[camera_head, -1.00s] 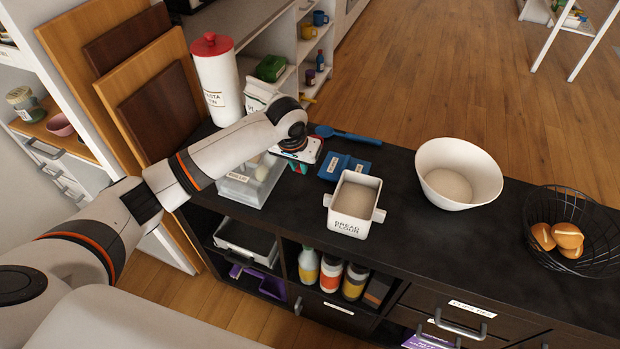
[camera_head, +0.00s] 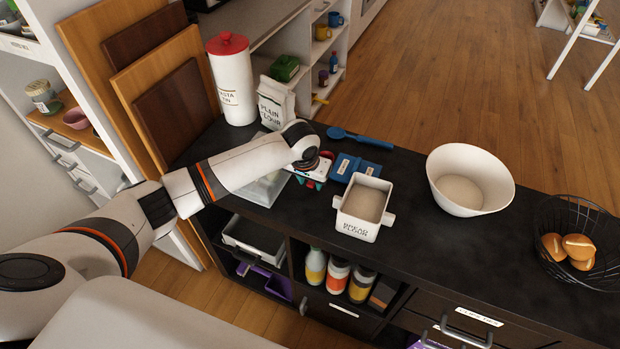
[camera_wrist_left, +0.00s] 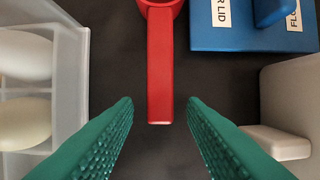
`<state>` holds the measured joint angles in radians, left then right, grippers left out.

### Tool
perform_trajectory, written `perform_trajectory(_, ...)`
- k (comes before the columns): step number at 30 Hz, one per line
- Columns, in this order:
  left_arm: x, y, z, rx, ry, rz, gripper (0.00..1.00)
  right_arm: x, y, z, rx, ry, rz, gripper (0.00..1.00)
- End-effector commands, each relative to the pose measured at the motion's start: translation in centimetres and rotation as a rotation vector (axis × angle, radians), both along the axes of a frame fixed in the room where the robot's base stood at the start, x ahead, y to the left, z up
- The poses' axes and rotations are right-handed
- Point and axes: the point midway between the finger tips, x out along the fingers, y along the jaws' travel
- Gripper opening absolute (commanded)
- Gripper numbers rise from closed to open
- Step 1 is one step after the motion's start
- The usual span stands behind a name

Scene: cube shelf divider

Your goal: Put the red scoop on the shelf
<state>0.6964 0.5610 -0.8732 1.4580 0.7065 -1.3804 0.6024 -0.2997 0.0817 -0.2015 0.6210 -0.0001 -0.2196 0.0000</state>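The red scoop (camera_wrist_left: 160,75) lies on the dark worktop. In the left wrist view its handle points toward my gripper and its round end is cut off at the top edge. My left gripper (camera_wrist_left: 160,125) is open, with one green finger on each side of the handle's line. The handle's end lies between the fingertips, and nothing is gripped. In the head view my left gripper (camera_head: 313,178) is over the worktop between the clear box and the white flour bin, and the scoop is mostly hidden there. My right gripper is not in view.
A clear egg box (camera_wrist_left: 66,85) stands close on the left of the scoop. A blue lid (camera_wrist_left: 240,35) and a white flour bin (camera_head: 362,207) stand on the right. A white bowl (camera_head: 470,180) is farther right. Open shelf cubbies with bottles (camera_head: 337,275) are below the worktop.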

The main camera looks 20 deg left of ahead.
Motion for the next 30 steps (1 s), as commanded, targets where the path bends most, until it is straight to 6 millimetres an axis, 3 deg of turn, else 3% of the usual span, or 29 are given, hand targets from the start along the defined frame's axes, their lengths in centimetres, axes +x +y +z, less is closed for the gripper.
perform_trajectory(11, 0.0, 0.0, 0.7, 0.000, -0.002, 0.000, 0.39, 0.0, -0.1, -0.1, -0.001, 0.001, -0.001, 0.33)
perform_trajectory(24, -2.2, 0.1, 9.0, -0.001, -0.004, 0.000, 0.39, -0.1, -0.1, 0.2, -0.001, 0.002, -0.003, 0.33)
perform_trajectory(30, -2.9, 0.1, 11.4, -0.001, -0.002, 0.000, 0.39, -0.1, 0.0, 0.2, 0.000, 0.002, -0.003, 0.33)
